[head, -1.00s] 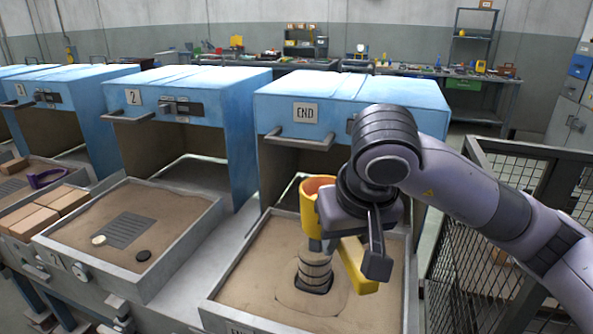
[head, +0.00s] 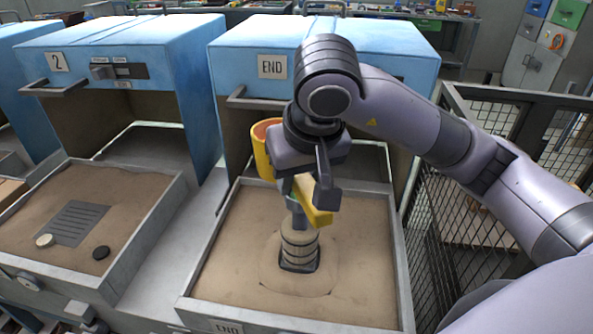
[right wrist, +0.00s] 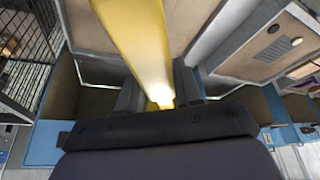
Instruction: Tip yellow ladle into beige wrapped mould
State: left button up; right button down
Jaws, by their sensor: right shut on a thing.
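The yellow ladle (head: 261,163) has a round cup with an orange inside. Its cup looks about upright, to the upper left of the mould. My right gripper (head: 321,188) is shut on the ladle's yellow handle, which also fills the upper middle of the right wrist view (right wrist: 138,40). The mould (head: 299,250) stands upright in the sand of the END tray, a banded beige-grey body with dark rings and a narrower grey-green top. The ladle handle's lower end shows close beside that top; I cannot tell whether they touch. My left gripper is out of view.
The sand-filled END tray (head: 193,290) sits before a blue open-fronted box (head: 235,65) with a handle bar. A second sand tray (head: 138,245) at left holds a grey grate and two small discs. A dark mesh cage (head: 440,240) stands at right.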

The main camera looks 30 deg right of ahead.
jog(key=f+y+b, duration=0.1)
jog(key=y+b, duration=0.1)
jog(key=b, duration=0.2)
jog(key=f+m+t+y+b, duration=0.1)
jog(key=y+b, duration=0.2)
jog(key=b, duration=0.2)
jog(key=f+y+b, duration=0.1)
jog(key=y+b, duration=0.1)
jog(key=b, duration=0.2)
jog(key=shift+a+f+m+y+b, duration=0.25)
jog(key=shift+f+m+y+b, duration=0.05)
jog(key=shift+f+m, duration=0.1)
dwell(1.0)
jog(key=shift+r, duration=0.15)
jog(key=shift+b, duration=0.45)
dwell(0.4)
